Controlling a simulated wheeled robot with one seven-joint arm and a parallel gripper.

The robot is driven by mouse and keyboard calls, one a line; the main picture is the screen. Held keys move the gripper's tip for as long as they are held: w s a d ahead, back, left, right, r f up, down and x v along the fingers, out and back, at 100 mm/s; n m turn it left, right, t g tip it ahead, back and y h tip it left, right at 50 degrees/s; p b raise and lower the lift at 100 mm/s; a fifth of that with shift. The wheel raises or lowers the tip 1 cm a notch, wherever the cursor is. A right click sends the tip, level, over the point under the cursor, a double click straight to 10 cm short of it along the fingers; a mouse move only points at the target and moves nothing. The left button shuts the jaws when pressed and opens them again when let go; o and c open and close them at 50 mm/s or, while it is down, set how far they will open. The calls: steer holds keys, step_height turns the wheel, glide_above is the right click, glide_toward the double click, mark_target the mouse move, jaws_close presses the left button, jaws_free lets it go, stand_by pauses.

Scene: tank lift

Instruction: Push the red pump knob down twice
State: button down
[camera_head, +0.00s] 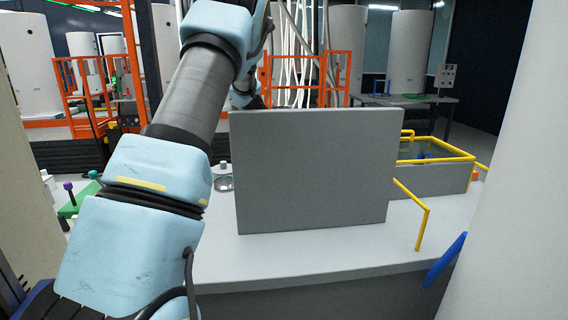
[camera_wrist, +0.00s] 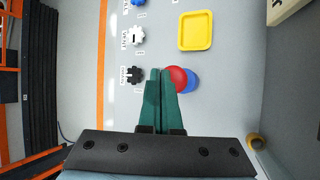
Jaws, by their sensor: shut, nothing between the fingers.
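In the wrist view the red pump knob (camera_wrist: 179,77) shows as a round red disc over a blue round part (camera_wrist: 193,84). My gripper (camera_wrist: 160,74) has green fingers, pressed together with nothing between them. Its fingertips overlap the left edge of the red knob in the picture. I cannot tell whether they touch it or hang above it. In the head view my arm reaches behind an upright grey panel (camera_head: 316,170); the gripper and the red knob are not visible there.
In the head view a grey tank (camera_head: 436,180) with yellow pipes (camera_head: 424,222) stands right of the panel.

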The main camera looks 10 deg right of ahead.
steer(key=shift+f, duration=0.15)
steer(key=shift+f+b, duration=0.3)
